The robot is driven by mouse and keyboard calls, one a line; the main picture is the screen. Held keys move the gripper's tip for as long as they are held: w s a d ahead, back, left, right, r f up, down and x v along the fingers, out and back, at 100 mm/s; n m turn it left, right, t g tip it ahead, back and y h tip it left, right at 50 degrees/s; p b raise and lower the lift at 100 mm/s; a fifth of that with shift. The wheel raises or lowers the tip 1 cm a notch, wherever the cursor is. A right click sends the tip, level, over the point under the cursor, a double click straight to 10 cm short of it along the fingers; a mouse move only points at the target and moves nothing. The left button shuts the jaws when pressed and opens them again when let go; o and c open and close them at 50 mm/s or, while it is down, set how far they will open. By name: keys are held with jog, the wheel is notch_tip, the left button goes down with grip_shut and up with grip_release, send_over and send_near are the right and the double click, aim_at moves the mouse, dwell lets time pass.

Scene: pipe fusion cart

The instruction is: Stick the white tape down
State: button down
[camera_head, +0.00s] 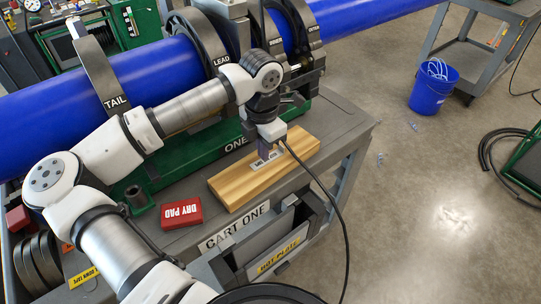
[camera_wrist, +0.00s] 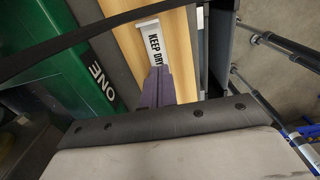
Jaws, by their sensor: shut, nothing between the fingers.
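A white tape strip (camera_head: 267,161) lies along the top of a light wooden board (camera_head: 230,190) on the cart. In the wrist view the strip (camera_wrist: 154,42) reads "KEEP DRY", and the wooden board (camera_wrist: 182,50) shows beneath it. My gripper (camera_head: 264,154) points down over the strip. Its purple fingers (camera_wrist: 158,72) are shut with nothing between them, and their tips are at the near end of the lettering. They hide part of the strip. I cannot tell whether the tips touch it or whether the strip lies fully flat.
A red "DRY PAD" block (camera_head: 181,213) sits left of the board on the grey cart top (camera_head: 335,122). A green machine base (camera_head: 190,160) carrying a blue pipe (camera_head: 145,75) stands behind. A black cable (camera_head: 325,185) hangs past the front edge.

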aim_at(264, 162)
jog(key=shift+f+b, duration=0.9)
dwell(0.3)
jog(key=shift+r, duration=0.15)
dwell(0.6)
jog(key=shift+r+p, duration=1.35)
jog(key=shift+r, duration=2.1)
jog(key=shift+f, duration=0.1)
